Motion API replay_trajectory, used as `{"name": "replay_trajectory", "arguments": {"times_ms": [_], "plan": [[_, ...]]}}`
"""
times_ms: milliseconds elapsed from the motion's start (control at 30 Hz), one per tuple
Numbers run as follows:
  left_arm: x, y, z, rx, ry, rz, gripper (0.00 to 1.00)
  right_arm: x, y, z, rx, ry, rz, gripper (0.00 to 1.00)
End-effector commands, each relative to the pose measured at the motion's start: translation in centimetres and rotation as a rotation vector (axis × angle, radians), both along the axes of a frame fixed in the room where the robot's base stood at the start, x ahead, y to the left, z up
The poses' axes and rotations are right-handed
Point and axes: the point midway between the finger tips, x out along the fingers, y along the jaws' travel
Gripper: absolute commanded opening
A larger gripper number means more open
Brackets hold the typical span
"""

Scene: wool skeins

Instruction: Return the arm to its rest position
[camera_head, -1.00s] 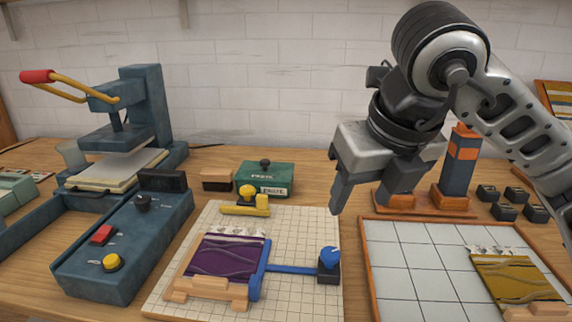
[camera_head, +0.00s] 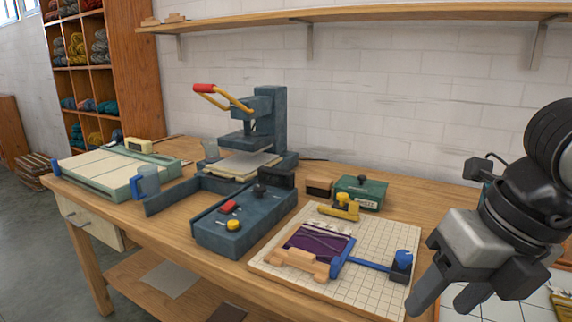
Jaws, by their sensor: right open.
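My right gripper (camera_head: 446,298) is at the lower right of the head view, pointing down and to the left. Its two dark fingers are apart with nothing between them. It appears in front of the white tiled tray (camera_head: 490,309) at the right edge, and its left finger is near the corner of the gridded board (camera_head: 374,287). The rest of the right arm runs out of the picture on the right. My left gripper does not show.
A press (camera_head: 262,125) with a red handle, a control box (camera_head: 243,220) and a green box (camera_head: 361,191) stand on the bench. A shelf (camera_head: 350,17) runs above.

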Motion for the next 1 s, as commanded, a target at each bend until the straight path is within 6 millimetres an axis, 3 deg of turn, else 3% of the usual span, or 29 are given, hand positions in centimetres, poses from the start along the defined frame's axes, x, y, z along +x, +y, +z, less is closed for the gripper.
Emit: {"name": "replay_trajectory", "arguments": {"times_ms": [267,367,467,567,667,767,833,900,1000], "plan": [[0.7,0.1,1.0,0.005,-0.015,0.001,0.0,-4.1,9.0,-1.2,0.439,0.238,0.285,0.53],[0.5,0.1,1.1,0.009,-0.007,0.001,0.0,-6.1,12.6,0.2,0.717,0.349,0.363,0.53],[0.3,0.2,1.1,0.014,0.005,0.0,0.0,-7.1,15.8,3.2,1.096,0.466,0.366,0.53],[0.2,0.2,1.2,0.018,0.013,0.0,0.0,-5.6,16.9,6.4,1.493,0.551,0.239,0.53],[0.1,0.3,1.4,0.022,0.016,0.0,0.0,-1.9,16.0,7.7,1.841,0.598,-0.026,0.53],[0.0,0.3,1.6,0.026,0.023,0.0,0.0,2.8,13.6,5.4,2.098,0.614,-0.422,0.53],[0.0,0.4,1.6,0.03,0.028,0.0,0.0,5.4,11.5,1.6,2.198,0.611,-0.762,0.53],[0.0,0.4,1.7,0.034,0.03,0.0,0.0,6.8,9.5,-3.3,2.219,0.606,-1.096,0.53],[0.2,0.5,2.0,0.037,0.026,-0.001,0.0,6.4,7.4,-10.7,2.147,0.606,-1.526,0.53]]}}
